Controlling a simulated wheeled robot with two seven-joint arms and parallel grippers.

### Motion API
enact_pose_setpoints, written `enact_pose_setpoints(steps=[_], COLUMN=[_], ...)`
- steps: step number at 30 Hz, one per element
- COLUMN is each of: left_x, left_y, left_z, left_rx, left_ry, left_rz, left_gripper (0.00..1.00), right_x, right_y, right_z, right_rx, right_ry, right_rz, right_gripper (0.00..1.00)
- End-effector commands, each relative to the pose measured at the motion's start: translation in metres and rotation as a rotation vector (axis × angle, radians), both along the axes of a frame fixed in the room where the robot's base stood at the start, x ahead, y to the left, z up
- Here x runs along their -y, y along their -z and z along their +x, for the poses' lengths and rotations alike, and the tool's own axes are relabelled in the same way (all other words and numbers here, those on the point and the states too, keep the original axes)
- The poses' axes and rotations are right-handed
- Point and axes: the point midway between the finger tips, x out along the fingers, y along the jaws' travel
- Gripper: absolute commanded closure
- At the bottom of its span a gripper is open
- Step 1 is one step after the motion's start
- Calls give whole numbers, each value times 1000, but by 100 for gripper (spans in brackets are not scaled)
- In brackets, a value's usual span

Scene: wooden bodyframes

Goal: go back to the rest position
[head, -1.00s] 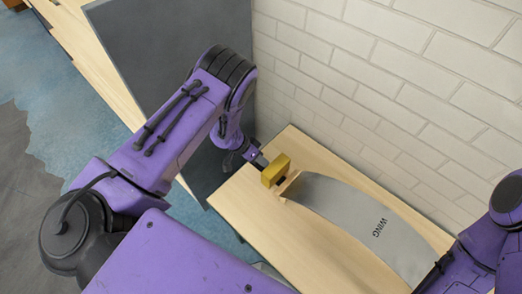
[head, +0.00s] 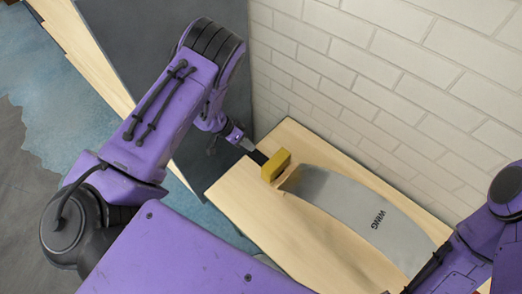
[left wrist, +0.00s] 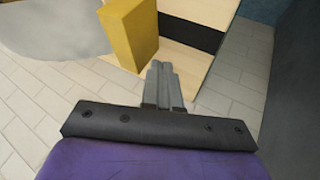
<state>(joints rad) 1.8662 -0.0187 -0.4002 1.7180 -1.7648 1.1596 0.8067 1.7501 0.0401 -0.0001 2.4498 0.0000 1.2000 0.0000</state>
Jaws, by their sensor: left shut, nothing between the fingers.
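My left gripper (head: 258,157) is beside a yellow block (head: 276,165) in the head view. In the left wrist view its fingers (left wrist: 161,70) are together with nothing between them, and the yellow block (left wrist: 130,32) stands just beyond them. I cannot tell whether they touch it. A grey curved panel marked WING (head: 365,212) lies over the pale wooden table (head: 240,196), its far end near the yellow block. My right arm comes in at the right edge; its gripper (head: 424,274) is by the panel's near end, only partly visible, and its jaws cannot be made out.
A white brick wall (head: 400,80) rises behind the table. A dark grey panel (head: 135,50) stands to the left of the table. The table's front left part is bare. Blue and grey floor (head: 60,110) shows at the left.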

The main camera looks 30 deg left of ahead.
Motion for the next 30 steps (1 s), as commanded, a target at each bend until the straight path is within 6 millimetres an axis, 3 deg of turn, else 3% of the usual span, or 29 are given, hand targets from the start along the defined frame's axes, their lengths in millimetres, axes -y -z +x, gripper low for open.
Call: enact_pose_setpoints(steps=[4,9,19,22,26,29,30], left_x=[-22,-33,-35,-37,-33,-37,-39], left_y=[-28,-45,-49,-50,-35,-9,3], left_z=[-9,-14,-14,1,1,-27,-46], left_rx=[2,1,26,151,283,291,272], left_ry=[-8,-6,28,-33,-290,-520,-611], left_rz=[0,1,14,32,58,136,182], left_gripper=[100,100,100,100,100,100,100], right_x=[0,0,0,0,0,0,0], right_y=[6,7,7,7,10,14,15], right_z=[0,0,0,0,0,0,0], right_rx=[0,0,0,0,0,0,0], right_ry=[0,0,0,0,0,0,0], right_rz=[0,0,0,0,0,0,0], right_gripper=[45,45,45,45,45,45,45])
